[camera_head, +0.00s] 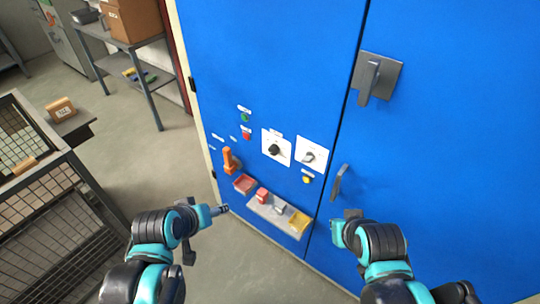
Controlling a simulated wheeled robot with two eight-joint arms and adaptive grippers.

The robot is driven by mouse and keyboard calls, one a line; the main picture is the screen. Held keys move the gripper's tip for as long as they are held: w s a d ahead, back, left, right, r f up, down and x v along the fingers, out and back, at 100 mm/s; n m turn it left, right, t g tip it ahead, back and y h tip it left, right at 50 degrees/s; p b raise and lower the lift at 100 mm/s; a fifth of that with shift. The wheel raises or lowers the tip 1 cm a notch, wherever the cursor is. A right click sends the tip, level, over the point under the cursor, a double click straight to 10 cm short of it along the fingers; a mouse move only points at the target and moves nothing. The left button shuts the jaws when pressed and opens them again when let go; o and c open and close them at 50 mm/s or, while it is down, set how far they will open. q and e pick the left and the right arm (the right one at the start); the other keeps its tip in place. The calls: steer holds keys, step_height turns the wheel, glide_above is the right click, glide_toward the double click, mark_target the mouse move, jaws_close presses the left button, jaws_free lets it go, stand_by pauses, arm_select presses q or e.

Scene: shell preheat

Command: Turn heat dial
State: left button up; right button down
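Two dials sit on white plates on the blue cabinet. One has a black knob (275,149), and to its right is one with a grey knob (308,157). Their labels are too small to read, so I cannot tell which is the heat dial. My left gripper (219,210) is below and left of the dials, in front of the cabinet's lower left edge and apart from both knobs. My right gripper (343,222) is below and right of them, near the lower door handle. No held object shows in either gripper, and the finger gaps are not clear.
An orange lever (229,161), a green button (244,117), a red button (246,134) and a yellow button (307,179) surround the dials. Door handles (376,78) project at right. A mesh cage (62,205) stands left.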

arm_select(q)
steer(key=w+d+f+n+t+h+b, duration=0.1)
steer(key=w+d+f+n+h+b, duration=0.15)
steer(key=w+d+n, duration=0.35)
steer(key=w+d+f+n+t+h+b, duration=0.1)
steer(key=w+d+n+h, duration=0.25)
steer(key=w, duration=0.55)
steer(key=n+t+h+b, duration=0.4)
steer(key=n, duration=1)
glide_toward(272, 152)
steer(key=w, duration=0.1)
steer(key=shift+m, duration=0.25)
steer(key=b+x, duration=0.1)
steer(key=x, duration=0.7)
steer(key=shift+s+d+f, duration=0.1)
steer(key=shift+s+d, duration=0.05)
steer(key=c, duration=1.2)
